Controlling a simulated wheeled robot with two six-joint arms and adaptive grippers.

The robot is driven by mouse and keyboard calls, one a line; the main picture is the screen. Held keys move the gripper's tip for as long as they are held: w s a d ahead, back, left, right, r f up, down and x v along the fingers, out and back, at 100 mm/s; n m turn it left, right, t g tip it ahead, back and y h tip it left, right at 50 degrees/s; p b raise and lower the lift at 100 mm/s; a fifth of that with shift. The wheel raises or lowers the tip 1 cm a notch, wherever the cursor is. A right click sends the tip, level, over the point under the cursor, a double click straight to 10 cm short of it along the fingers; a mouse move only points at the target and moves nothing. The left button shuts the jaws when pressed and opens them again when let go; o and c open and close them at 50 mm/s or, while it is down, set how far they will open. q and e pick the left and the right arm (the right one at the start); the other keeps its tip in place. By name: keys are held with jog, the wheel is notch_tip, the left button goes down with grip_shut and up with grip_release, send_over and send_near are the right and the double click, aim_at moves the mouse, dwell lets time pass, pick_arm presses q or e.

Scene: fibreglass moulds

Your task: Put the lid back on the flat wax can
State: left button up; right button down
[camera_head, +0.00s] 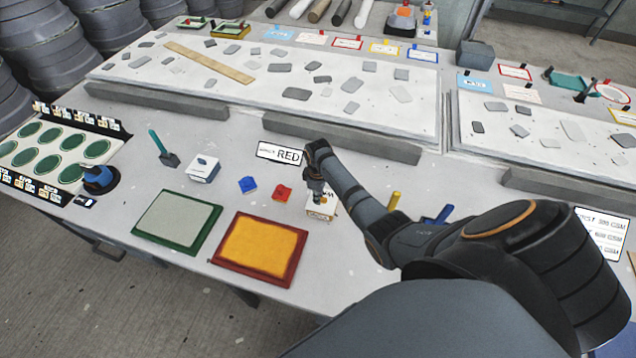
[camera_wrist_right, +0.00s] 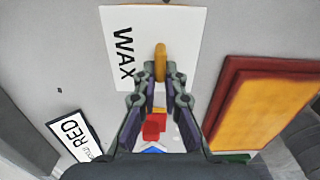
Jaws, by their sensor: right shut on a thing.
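My right gripper (camera_head: 318,190) points down over a white WAX card (camera_head: 319,208) on the table. In the right wrist view, my right gripper (camera_wrist_right: 160,82) is shut on a narrow yellow-orange piece (camera_wrist_right: 160,62) that stands out against the WAX card (camera_wrist_right: 128,25). I cannot tell whether this piece is the lid of the flat wax can or another part. The fingers hide its lower side. I cannot make out the can itself with certainty in either view. My left gripper is not in view.
A red piece (camera_head: 282,192) and a blue piece (camera_head: 247,184) lie left of the gripper. In front are a red-framed orange mat (camera_head: 259,250) and a green-framed pale mat (camera_head: 178,220). A RED card (camera_head: 281,154) lies behind. A grey bar (camera_head: 330,136) edges the mould.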

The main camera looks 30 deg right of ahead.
jog(key=c, duration=1.4)
grip_release()
jog(key=shift+o, duration=0.2)
jog(key=o, duration=0.5)
jog(key=shift+c, duration=0.2)
jog(key=shift+r+p, duration=1.35)
jog(key=shift+r, duration=1.65)
